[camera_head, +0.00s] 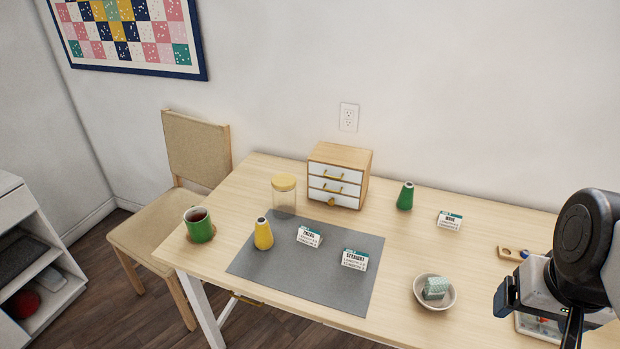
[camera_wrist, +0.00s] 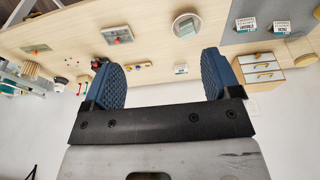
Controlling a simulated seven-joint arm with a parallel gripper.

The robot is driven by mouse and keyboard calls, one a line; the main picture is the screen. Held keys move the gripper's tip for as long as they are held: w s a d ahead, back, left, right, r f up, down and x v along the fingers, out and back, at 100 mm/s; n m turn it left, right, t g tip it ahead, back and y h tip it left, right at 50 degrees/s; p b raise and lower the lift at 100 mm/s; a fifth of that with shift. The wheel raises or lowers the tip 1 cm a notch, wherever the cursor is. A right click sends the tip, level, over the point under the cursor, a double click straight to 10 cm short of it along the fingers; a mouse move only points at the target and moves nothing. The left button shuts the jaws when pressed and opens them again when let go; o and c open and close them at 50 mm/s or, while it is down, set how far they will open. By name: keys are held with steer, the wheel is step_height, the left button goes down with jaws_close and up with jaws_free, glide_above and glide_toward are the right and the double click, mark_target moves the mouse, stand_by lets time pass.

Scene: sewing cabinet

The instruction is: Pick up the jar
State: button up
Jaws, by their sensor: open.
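The jar (camera_head: 284,197) is clear glass with a yellow lid. It stands upright on the table at the back edge of the grey mat, left of the small drawer cabinet. In the wrist view a round pale-yellow top at the right edge looks like the jar's lid (camera_wrist: 305,60). My gripper (camera_head: 538,312) is at the far right of the head view, well away from the jar. In the wrist view its two blue pads (camera_wrist: 160,78) are wide apart with nothing between them.
The drawer cabinet (camera_head: 338,177) stands right of the jar. A yellow thread cone (camera_head: 263,234) and two cards (camera_head: 309,236) (camera_head: 354,260) are on the mat (camera_head: 300,284). A green mug (camera_head: 199,226), green cone (camera_head: 405,196) and bowl (camera_head: 447,301) stand around it.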

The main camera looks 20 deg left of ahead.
steer(key=shift+o, duration=1.3)
steer(key=w+a+f+n+t+y, duration=0.1)
steer(key=w+a+f+n+t, duration=0.15)
steer(key=w+a, duration=1.1)
steer(key=w+a+f+n+t+y, duration=0.25)
steer(key=w+a, duration=0.55)
steer(key=w, duration=1)
steer(key=n+t+y, duration=0.1)
steer(key=n+y, duration=0.3)
steer(key=y, duration=0.2)
glide_above(284, 198)
steer(key=s+d, duration=0.1)
steer(key=d, duration=0.2)
steer(key=f, duration=1.6)
steer(key=shift+s+d, duration=0.15)
steer(key=shift+d, duration=0.05)
